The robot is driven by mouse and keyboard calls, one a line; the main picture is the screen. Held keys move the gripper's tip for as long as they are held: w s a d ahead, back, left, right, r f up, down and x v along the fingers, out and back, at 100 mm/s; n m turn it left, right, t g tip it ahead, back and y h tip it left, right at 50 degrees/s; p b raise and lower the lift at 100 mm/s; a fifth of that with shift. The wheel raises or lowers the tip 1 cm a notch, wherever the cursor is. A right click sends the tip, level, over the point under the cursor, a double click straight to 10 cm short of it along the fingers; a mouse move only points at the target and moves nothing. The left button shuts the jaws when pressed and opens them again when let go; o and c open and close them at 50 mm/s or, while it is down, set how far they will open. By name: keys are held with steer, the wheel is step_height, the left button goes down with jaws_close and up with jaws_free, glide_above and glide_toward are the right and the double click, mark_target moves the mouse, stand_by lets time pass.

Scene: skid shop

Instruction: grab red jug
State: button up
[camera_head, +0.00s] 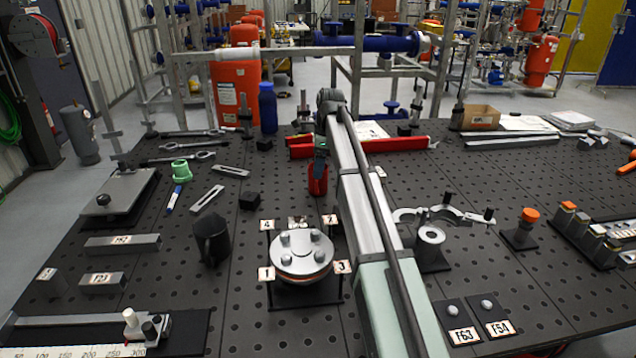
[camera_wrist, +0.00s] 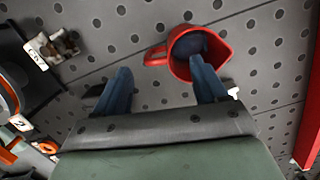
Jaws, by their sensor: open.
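My gripper (camera_wrist: 160,65) is open, with two blue fingers apart. The right finger overlaps the jug's mouth; the left finger is left of the handle. The handle lies across the gap between them. I cannot tell whether either finger touches the jug. In the head view my gripper (camera_head: 320,158) is just above the jug and hides its top.
A round flange on a stand (camera_head: 300,256) with numbered tags is in front of the jug. A black mug (camera_head: 212,240) stands front left. A small black block (camera_head: 250,201) is to the left. A red bar (camera_head: 395,144) lies behind right.

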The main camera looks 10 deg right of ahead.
mark_target(316, 185)
steer(key=shift+s+a+f, duration=0.1)
steer(key=shift+a+f, duration=0.05)
steer(key=shift+f, duration=1.15)
steer(key=shift+w+a+f, duration=0.1)
steer(key=shift+a+f, duration=0.1)
steer(key=shift+f, duration=1.1)
steer(key=shift+s+a+f, duration=0.1)
steer(key=shift+a+f, duration=0.05)
steer(key=shift+f, duration=1.15)
steer(key=c, duration=1.3)
